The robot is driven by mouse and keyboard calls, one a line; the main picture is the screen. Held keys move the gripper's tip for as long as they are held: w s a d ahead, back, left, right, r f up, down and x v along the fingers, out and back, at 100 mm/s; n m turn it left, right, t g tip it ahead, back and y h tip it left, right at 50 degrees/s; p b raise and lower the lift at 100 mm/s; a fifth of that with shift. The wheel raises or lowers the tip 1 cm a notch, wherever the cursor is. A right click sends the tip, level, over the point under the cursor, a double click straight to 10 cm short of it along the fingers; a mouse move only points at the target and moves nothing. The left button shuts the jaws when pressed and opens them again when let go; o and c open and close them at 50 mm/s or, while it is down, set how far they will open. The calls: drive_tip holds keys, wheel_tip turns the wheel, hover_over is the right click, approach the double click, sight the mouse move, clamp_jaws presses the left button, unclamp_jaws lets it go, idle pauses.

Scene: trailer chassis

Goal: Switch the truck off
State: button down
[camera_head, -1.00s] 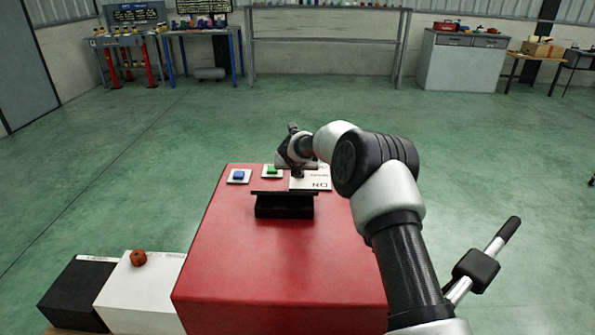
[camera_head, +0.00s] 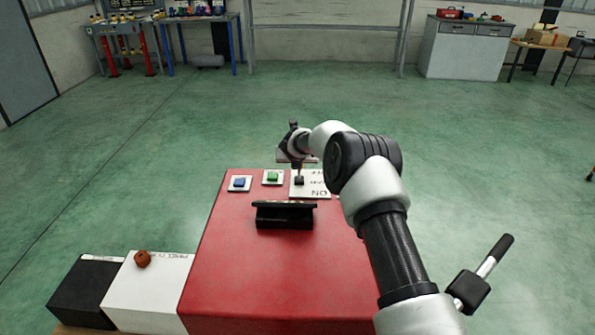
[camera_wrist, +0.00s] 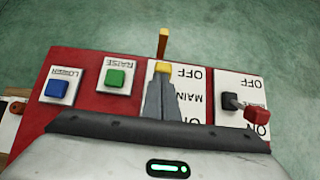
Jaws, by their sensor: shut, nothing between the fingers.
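A red control box (camera_head: 275,270) has a blue LOWER button (camera_wrist: 57,89), a green RAISE button (camera_wrist: 115,78) and a white MAIN plate (camera_wrist: 190,88) marked OFF at the far edge and ON nearer. My gripper (camera_head: 297,160) is shut and empty above the MAIN plate. Its narrow grey fingers (camera_wrist: 172,98) cover much of that plate in the wrist view. To the right, a second ON/OFF plate carries a red-knobbed lever (camera_wrist: 257,117), leaning toward ON.
A black bracket (camera_head: 284,216) stands on the box in front of the plates. White (camera_head: 150,295) and black (camera_head: 85,290) blocks stand at left; a reddish-brown knob (camera_head: 143,259) is on the white one. The green floor around is clear. Benches stand far back.

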drive_tip(key=shift+w, duration=1.25)
drive_tip(key=shift+w+r+b, duration=0.4)
drive_tip(key=shift+w+r, duration=0.05)
drive_tip(key=shift+w+d+r, duration=0.1)
drive_tip(key=shift+d+r, duration=0.05)
drive_tip(key=shift+d, duration=0.1)
drive_tip(key=shift+r, duration=0.3)
drive_tip(key=s+f+v, duration=0.1)
drive_tip(key=v, duration=1.6)
drive_tip(key=shift+a, duration=0.35)
